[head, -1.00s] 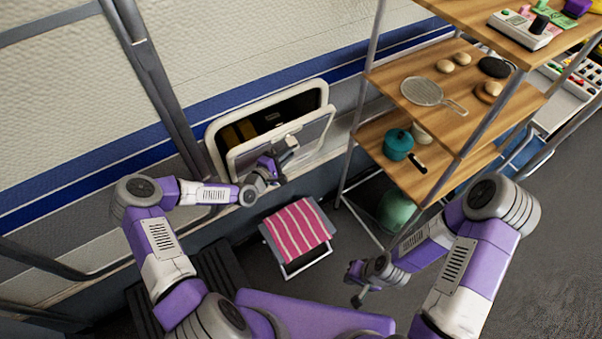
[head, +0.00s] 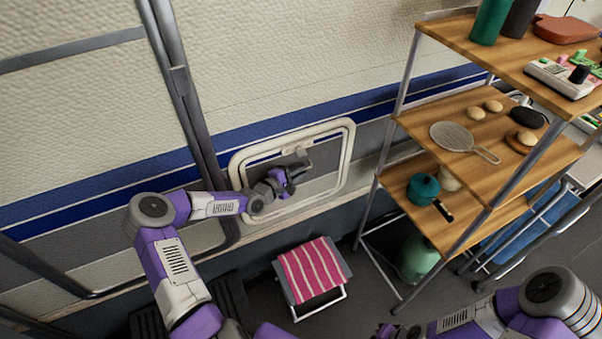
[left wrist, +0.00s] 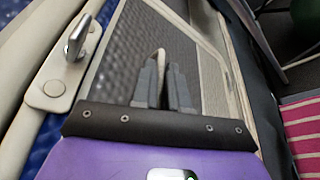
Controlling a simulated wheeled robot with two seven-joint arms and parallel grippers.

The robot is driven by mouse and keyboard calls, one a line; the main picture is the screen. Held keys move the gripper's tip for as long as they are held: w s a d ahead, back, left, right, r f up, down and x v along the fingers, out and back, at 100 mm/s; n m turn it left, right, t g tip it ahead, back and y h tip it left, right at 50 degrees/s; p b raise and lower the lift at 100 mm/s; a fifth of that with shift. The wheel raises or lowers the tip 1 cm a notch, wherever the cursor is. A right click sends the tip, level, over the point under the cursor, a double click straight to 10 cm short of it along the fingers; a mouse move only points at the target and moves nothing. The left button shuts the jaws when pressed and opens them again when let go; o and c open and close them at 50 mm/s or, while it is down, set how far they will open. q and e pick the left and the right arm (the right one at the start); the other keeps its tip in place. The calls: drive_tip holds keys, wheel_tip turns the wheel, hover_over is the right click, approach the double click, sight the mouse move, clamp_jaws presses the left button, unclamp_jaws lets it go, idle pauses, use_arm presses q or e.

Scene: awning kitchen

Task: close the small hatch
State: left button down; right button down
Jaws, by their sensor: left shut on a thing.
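The small hatch (head: 326,168) in the camper's side wall has a pale rounded rim. Its panel lies in or nearly in line with the rim, and no dark opening shows; I cannot tell whether it is fully flush. My right gripper (head: 387,330) is barely in view at the bottom edge.
A folding stool (head: 313,270) with a pink striped top stands below the hatch. A wooden shelf rack (head: 478,155) with a racket, a teal pot (head: 423,188) and other items stands to the right. Bare floor lies between stool and rack.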

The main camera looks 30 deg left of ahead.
use_arm(q)
drive_tip(key=c, duration=1.4)
unclamp_jaws()
drive_tip(key=shift+w+a+r, duration=0.2)
drive_tip(key=shift+a+r, duration=0.1)
drive_tip(key=shift+o, duration=0.8)
drive_tip(key=shift+f, duration=0.15)
drive_tip(key=shift+s, duration=0.15)
drive_tip(key=p+v, duration=0.2)
drive_tip(key=v, duration=0.5)
drive_tip(key=shift+s, duration=0.2)
